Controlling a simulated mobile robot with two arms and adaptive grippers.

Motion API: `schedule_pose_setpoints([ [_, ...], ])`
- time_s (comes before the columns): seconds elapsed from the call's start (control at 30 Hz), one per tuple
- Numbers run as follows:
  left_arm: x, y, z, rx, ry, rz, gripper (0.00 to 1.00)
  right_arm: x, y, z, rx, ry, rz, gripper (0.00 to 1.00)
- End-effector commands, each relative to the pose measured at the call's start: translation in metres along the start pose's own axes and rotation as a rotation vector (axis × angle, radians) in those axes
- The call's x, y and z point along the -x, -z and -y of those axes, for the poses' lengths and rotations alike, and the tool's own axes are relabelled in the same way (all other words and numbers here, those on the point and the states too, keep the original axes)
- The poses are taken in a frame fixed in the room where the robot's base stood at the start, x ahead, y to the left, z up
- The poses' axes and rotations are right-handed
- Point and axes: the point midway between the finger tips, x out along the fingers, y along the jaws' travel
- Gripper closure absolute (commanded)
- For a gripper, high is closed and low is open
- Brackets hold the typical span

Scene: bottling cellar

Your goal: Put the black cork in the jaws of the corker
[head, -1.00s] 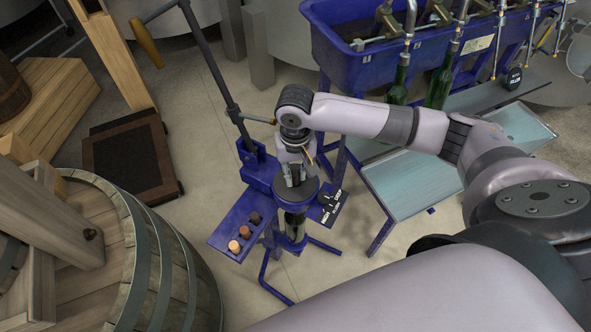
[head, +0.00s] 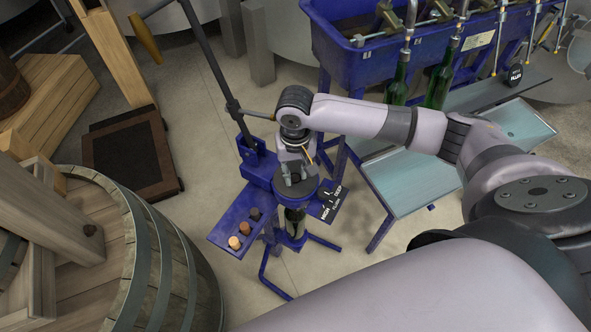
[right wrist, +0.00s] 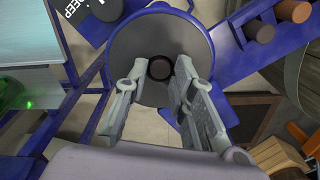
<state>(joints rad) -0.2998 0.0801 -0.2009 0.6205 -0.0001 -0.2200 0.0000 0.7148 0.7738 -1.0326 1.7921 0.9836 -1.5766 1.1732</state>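The blue corker (head: 262,178) stands upright with a round grey disc (right wrist: 135,45) on top. A dark round jaw opening (right wrist: 159,68) shows at the disc's middle in the right wrist view. My left gripper is not in view.
A side tray (head: 226,228) holds several corks, among them a light one (head: 234,243). A green bottle (head: 294,222) stands under the disc. The corker's lever (head: 215,75) rises behind. A barrel (head: 150,270) is at left; a blue filler trough (head: 340,60) is behind right.

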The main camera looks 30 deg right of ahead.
Motion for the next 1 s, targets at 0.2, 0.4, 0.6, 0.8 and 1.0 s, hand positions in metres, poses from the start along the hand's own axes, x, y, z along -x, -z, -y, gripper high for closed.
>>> schedule_pose_setpoints([
  [0.2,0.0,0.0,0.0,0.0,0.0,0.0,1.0,0.0,0.0,0.0,0.0,0.0,0.0,0.6],
  [0.4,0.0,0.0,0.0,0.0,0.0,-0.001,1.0,0.0,0.0,0.0,0.0,0.0,0.0,0.58],
  [0.6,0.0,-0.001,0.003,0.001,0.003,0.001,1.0,0.006,0.001,0.0,0.0,0.002,-0.002,0.58],
  [0.8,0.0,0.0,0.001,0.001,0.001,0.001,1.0,0.041,0.001,0.001,0.001,0.003,-0.005,0.58],
  [1.0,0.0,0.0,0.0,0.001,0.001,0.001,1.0,0.084,0.001,0.001,0.002,0.003,-0.004,0.58],
])
